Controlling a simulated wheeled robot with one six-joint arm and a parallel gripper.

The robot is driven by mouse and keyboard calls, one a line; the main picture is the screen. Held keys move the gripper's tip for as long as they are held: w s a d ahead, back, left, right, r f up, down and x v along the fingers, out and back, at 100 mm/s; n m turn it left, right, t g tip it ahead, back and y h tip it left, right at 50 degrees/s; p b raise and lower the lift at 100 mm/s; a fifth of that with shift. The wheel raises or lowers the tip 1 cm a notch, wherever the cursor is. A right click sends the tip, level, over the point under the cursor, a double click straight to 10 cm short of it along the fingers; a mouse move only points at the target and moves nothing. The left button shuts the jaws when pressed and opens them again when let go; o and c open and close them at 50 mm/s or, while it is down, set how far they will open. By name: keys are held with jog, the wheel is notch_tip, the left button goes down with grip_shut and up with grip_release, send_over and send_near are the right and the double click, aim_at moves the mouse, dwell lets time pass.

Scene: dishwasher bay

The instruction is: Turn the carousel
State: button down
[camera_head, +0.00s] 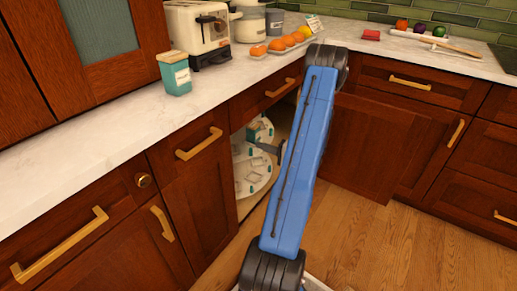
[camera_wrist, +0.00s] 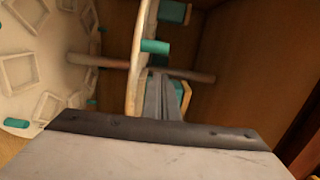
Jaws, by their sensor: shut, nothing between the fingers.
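The carousel is a white, round, tiered shelf unit with teal pegs, inside the open corner cabinet. In the head view its lower shelf (camera_head: 257,179) and part of its upper shelf (camera_head: 263,130) show; my arm hides the right side. In the wrist view one shelf shows its face with square frames (camera_wrist: 22,68), and another shelf (camera_wrist: 138,62) is nearly edge-on. A post (camera_wrist: 90,61) runs between them. My gripper (camera_wrist: 161,82) is shut and empty, its fingers close beside the edge-on shelf and a teal peg (camera_wrist: 155,46). I cannot tell whether they touch it.
Wooden cabinet walls (camera_wrist: 240,50) stand close around the carousel. The marble counter (camera_head: 110,135) above holds a teal canister (camera_head: 175,73), a toaster (camera_head: 200,30) and a tray of oranges. The wooden floor (camera_head: 385,240) in front is clear.

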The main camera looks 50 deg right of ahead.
jog(key=s+a, duration=0.2)
jog(key=s, duration=0.7)
jog(key=shift+d, duration=0.1)
